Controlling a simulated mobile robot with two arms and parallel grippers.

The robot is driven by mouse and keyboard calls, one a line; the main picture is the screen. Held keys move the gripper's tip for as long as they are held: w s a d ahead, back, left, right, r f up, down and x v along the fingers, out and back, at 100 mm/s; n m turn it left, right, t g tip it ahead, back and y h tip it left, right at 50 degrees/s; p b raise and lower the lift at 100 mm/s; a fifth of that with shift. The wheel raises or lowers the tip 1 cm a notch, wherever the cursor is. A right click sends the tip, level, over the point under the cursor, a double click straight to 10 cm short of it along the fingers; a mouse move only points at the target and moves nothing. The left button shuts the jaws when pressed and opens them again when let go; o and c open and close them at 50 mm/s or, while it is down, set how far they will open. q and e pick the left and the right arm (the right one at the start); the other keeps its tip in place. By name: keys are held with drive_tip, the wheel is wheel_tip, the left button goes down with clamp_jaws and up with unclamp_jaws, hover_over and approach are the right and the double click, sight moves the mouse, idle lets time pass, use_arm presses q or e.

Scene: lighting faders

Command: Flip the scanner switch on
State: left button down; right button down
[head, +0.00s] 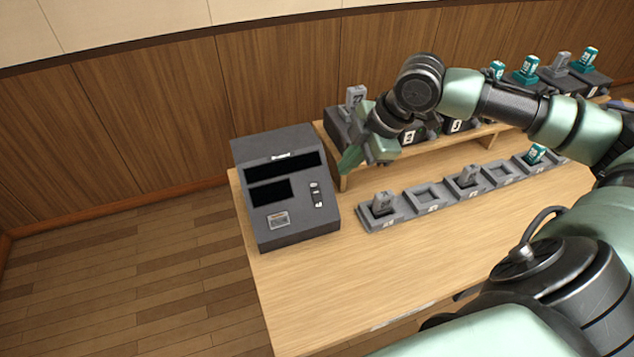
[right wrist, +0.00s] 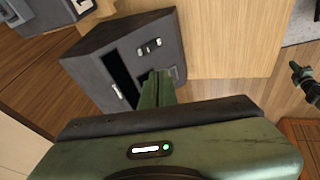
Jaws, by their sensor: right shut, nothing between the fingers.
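The scanner (head: 285,185) is a dark grey box with a sloped front and two black windows, at the left end of the table. A small switch (head: 317,194) with black and white parts sits on the right of its front. It also shows in the right wrist view (right wrist: 149,47); its on or off position is too small to tell. My right gripper (head: 348,163) is shut and empty, in the air up and right of the switch in the head view. In the right wrist view its closed fingers (right wrist: 158,88) overlap the scanner's front. My left gripper is not seen.
A row of grey holders (head: 425,198) with some grey and teal pieces lies right of the scanner. Behind it a raised wooden shelf (head: 380,163) bears dark units with more pieces. The front of the wooden table (head: 330,285) is clear.

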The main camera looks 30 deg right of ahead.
drive_tip(key=p, duration=0.1)
approach(315, 193)
wheel_tip(315, 193, down, 2)
drive_tip(key=a, duration=0.2)
drive_tip(key=w+f, duration=0.1)
drive_tip(key=f+p, duration=0.1)
drive_tip(key=shift+w+d+f, duration=0.15)
drive_tip(key=shift+w+f, duration=0.15)
drive_tip(key=shift+w, duration=0.05)
drive_tip(key=shift+w+d+f, duration=0.1)
drive_tip(key=shift+w+f, duration=0.15)
drive_tip(key=shift+f, duration=0.05)
